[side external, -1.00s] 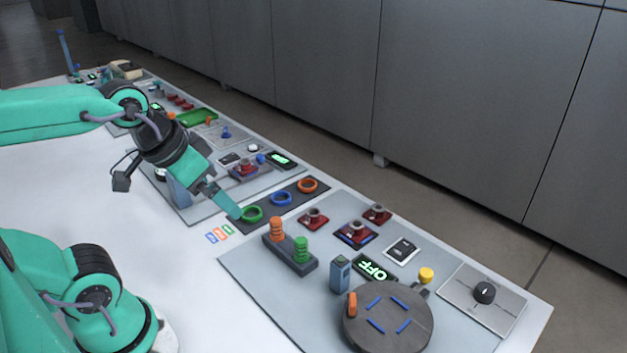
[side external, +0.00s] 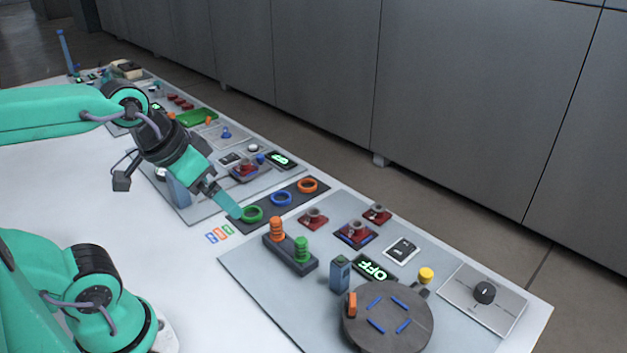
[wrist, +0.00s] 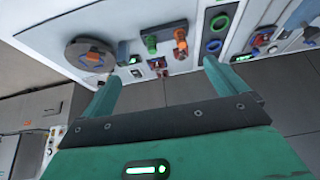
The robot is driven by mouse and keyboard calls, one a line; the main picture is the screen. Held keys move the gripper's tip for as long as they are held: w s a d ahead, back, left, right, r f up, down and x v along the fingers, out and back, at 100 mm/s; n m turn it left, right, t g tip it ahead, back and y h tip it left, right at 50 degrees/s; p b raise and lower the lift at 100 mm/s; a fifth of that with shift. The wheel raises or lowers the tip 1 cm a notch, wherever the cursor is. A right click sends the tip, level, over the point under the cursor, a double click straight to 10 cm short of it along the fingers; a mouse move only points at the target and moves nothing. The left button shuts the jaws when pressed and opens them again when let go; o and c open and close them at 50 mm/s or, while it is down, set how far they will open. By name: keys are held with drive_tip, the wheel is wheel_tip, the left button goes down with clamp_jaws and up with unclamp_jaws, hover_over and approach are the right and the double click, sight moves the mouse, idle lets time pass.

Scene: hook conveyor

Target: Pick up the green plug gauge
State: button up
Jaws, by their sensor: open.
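The green plug gauge (side external: 301,249) is a ribbed green piece standing upright in a dark two-place holder (side external: 291,262), beside a taller orange one (side external: 277,229). In the wrist view the green plug gauge (wrist: 150,43) shows beyond the fingers, with the orange one (wrist: 180,40) to its right. My gripper (side external: 236,211) points down and right, its fingertips appearing next to a green ring, up and left of the holder; the gap between them is hard to judge. In the wrist view my gripper (wrist: 161,74) has its fingers wide apart with nothing between them.
A dark strip carries green (side external: 251,214), blue (side external: 281,198) and orange (side external: 307,185) rings. A blue-grey post (side external: 340,272) and a round dark turntable (side external: 388,335) stand in front right of the holder. Red-based fixtures (side external: 355,232) lie behind it.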

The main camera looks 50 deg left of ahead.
drive_tip(key=c, duration=1)
drive_tip(key=shift+w, duration=0.2)
drive_tip(key=m+g, duration=0.5)
drive_tip(key=m, duration=0.1)
hover_over(301, 240)
drive_tip(key=f, duration=1.1)
drive_tip(key=shift+s, duration=0.2)
drive_tip(key=shift+w+d+f+g, duration=0.1)
drive_tip(key=shift+w+f+g, duration=0.2)
drive_tip(key=shift+f, duration=0.15)
drive_tip(key=shift+f, duration=0.15)
drive_tip(key=shift+f, duration=3.75)
